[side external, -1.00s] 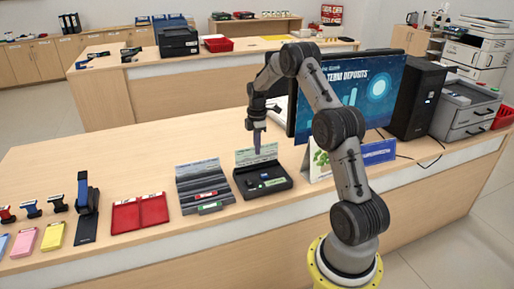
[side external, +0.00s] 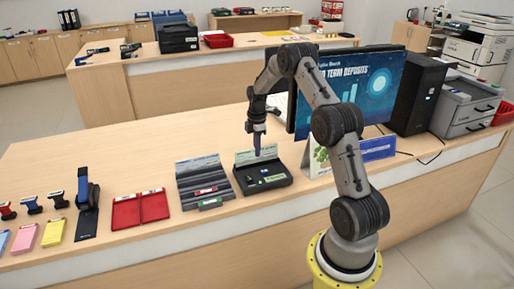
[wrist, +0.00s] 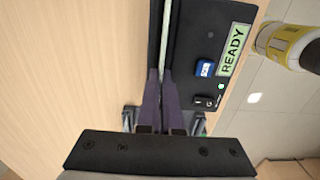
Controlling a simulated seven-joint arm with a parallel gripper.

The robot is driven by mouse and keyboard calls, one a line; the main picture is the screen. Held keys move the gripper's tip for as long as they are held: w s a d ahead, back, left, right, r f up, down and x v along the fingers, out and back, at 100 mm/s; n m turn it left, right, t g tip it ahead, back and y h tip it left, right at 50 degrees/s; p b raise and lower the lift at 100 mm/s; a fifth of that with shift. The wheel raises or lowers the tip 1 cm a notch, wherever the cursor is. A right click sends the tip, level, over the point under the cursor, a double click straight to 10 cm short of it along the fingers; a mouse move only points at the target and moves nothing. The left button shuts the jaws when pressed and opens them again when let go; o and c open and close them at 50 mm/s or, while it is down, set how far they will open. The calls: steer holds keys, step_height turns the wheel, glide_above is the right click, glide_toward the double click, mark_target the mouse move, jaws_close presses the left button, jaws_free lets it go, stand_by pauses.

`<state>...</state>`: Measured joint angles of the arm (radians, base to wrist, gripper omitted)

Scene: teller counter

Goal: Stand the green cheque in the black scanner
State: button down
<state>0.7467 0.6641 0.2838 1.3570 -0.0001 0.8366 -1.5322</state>
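The black scanner (side external: 277,183) sits on the counter just right of the middle in the side view. The pale green cheque (side external: 243,156) stands upright at its back edge. In the wrist view the cheque (wrist: 167,30) shows edge-on as a thin pale strip, lined up along the slot of the scanner (wrist: 190,42). My gripper (side external: 257,153) points down at the cheque from above. In the wrist view the dark purple fingers of my gripper (wrist: 161,75) are closed with the cheque between them. The cheque's lower edge is hidden, so its depth in the slot cannot be told.
A grey slotted tray (side external: 203,177) stands left of the scanner, with a red folder (side external: 140,209) further left. A leaf-print sign (side external: 318,158) and the monitor (side external: 360,90) stand close on the right. The counter behind the scanner's left is clear.

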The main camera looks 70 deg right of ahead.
steer(key=shift+f, duration=0.4)
steer(key=c, duration=1)
jaws_free()
steer(key=shift+r, duration=0.1)
steer(key=shift+r, duration=3.45)
